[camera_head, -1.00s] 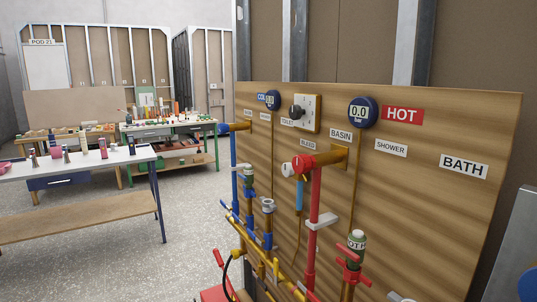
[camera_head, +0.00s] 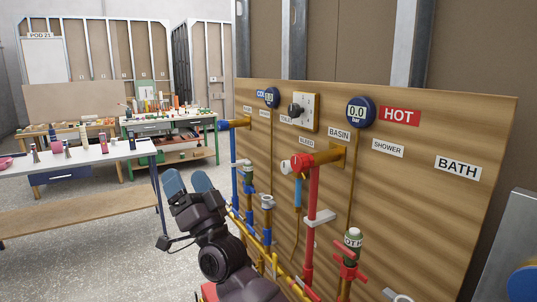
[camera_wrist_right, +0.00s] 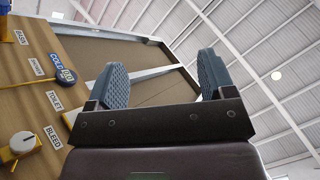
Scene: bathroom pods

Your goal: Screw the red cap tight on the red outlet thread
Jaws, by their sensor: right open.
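My right gripper (camera_head: 188,183) stands upright in front of the pipe board, left of the red pipe. Its two blue-grey pads are apart and nothing is between them; the right wrist view also shows the open pads (camera_wrist_right: 162,72). The red pipe (camera_head: 313,215) rises to a brass fitting with a red end (camera_head: 299,162) below the BASIN label. A pale round face shows at that end; I cannot tell whether it is the red cap or a bare thread. No loose red cap can be made out. My left gripper is out of view.
The wooden board (camera_head: 430,215) carries gauges (camera_head: 361,112), a switch plate (camera_head: 305,112) and labels. A red-handled valve (camera_head: 350,268) stands at the lower right. Blue pipes (camera_head: 234,180) rise behind my right gripper.

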